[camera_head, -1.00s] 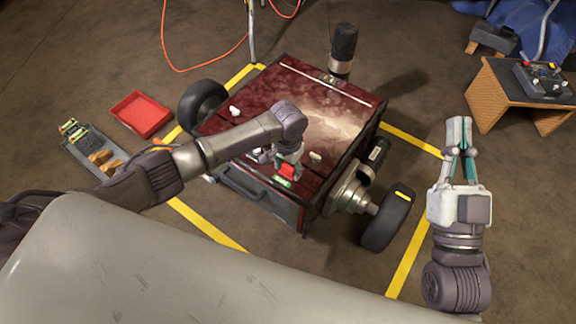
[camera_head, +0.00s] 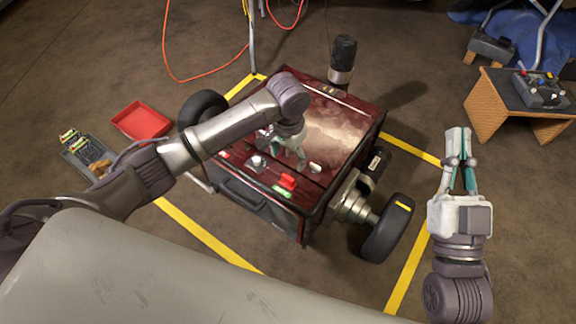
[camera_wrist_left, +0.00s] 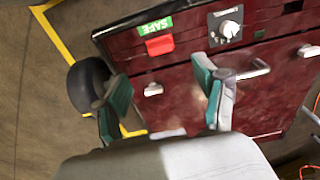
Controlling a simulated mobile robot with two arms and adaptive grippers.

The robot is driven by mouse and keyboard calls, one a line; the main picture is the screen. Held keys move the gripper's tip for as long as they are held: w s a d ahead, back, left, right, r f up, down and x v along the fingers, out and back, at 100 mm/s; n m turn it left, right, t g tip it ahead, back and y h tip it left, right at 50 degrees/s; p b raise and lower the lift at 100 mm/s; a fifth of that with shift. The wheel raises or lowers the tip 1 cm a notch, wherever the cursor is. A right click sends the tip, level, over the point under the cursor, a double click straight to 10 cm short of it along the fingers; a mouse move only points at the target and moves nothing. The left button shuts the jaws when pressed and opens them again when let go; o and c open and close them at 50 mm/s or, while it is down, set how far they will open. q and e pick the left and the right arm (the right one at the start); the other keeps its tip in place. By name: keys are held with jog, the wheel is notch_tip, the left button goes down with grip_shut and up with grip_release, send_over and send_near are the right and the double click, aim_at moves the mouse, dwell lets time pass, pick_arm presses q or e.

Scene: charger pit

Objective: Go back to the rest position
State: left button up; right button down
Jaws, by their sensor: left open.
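My left gripper (camera_head: 288,150) is open and empty above the front part of the dark red vehicle-like machine (camera_head: 338,125). The left wrist view shows its two teal-padded fingers (camera_wrist_left: 165,95) spread apart, with the machine's top beneath them. On that top are a red switch (camera_wrist_left: 159,45) beside a green SAFE label (camera_wrist_left: 155,28), a dial (camera_wrist_left: 229,30) and a metal handle (camera_wrist_left: 254,70). No finger visibly touches them. My right gripper (camera_head: 458,150) points away from me over the floor to the right of the machine, holding nothing visible; its finger gap is unclear.
A red tray (camera_head: 141,122) and a grey tray with small parts (camera_head: 75,153) lie on the floor at left. A wheel (camera_head: 387,228) stands out on the machine's right. A wooden stand (camera_head: 490,105) bears a control box (camera_head: 541,90). An orange cable (camera_head: 172,65) lies at the back.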

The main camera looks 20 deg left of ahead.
pick_arm(q)
jog(key=shift+r, duration=0.75)
